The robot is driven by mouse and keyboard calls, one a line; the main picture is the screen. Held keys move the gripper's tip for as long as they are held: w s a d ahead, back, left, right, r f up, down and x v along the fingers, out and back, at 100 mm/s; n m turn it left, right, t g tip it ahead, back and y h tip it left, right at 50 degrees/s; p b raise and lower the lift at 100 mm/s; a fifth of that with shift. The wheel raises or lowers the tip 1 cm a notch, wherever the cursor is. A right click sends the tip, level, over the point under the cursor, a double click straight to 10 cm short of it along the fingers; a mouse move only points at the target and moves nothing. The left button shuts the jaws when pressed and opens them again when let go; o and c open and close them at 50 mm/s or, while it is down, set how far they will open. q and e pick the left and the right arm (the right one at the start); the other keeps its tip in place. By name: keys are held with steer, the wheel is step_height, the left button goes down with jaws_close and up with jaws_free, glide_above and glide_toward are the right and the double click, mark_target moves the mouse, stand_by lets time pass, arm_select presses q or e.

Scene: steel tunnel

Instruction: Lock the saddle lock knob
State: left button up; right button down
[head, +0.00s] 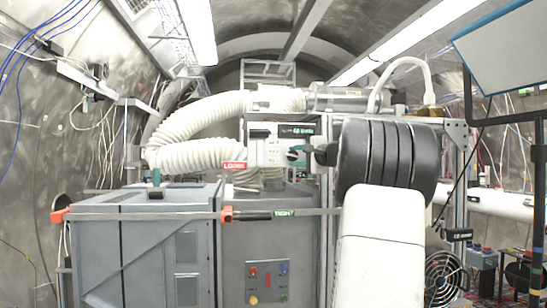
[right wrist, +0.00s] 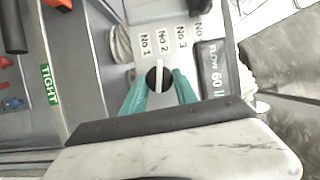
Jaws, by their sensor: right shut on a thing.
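My right gripper (head: 300,154) reaches the pale panel (head: 262,150) at the centre of the head view. In the right wrist view its teal fingers (right wrist: 159,88) are shut on a round black knob with a white pointer (right wrist: 159,77). The pointer stands roughly upright in that view, below the labels No 1, No 2 and No 3. An orange piece (head: 227,214) with a black bar sits on the grey rail, between a red LOOSE label (head: 234,166) above and a green TIGHT label (head: 284,213). I cannot tell which part is the saddle lock knob. My left gripper is not in view.
A ribbed white hose (head: 205,118) curves left of the panel. A grey cabinet (head: 145,245) stands at the lower left, and a small button panel (head: 268,282) lies below the rail.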

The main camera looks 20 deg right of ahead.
stand_by(0.4)
steer(key=c, duration=0.9)
jaws_free()
steer(key=shift+c, duration=0.2)
steer(key=s+d, duration=0.1)
steer(key=s, duration=0.6)
steer(key=shift+s, duration=0.35)
steer(key=shift+d, duration=0.1)
